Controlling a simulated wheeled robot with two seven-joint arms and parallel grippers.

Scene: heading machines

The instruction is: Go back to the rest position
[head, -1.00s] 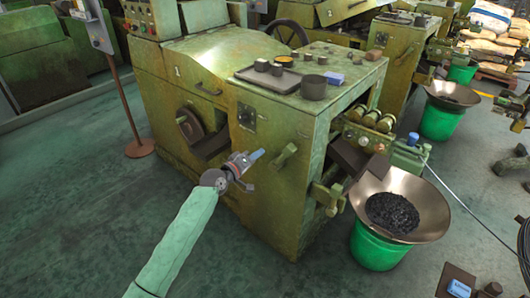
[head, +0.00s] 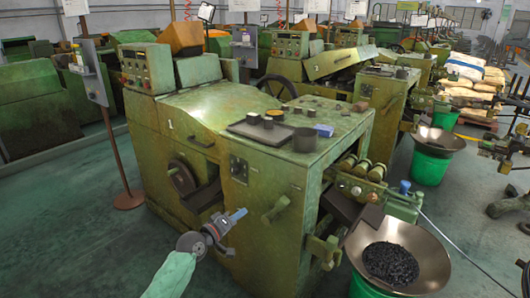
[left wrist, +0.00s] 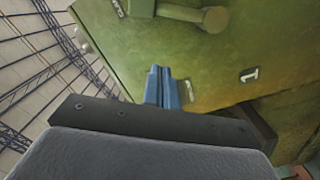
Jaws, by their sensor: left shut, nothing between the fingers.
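My left gripper (head: 236,216) is in front of the green heading machine marked 1 (head: 190,115), apart from its front face as far as I can tell. Its blue fingers are shut together with nothing between them. In the left wrist view, the closed blue fingers (left wrist: 162,88) point toward the machine's green side. My left arm comes in from the lower left of the head view. My right gripper does not show clearly in the frames.
A tray (head: 262,131) with small dark parts lies on the machine top, beside a dark cup (head: 304,140). A wide metal bowl full of dark pieces (head: 425,262) stands at the lower right. A sign post (head: 116,150) stands at the left. The floor at lower left (head: 70,240) is clear.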

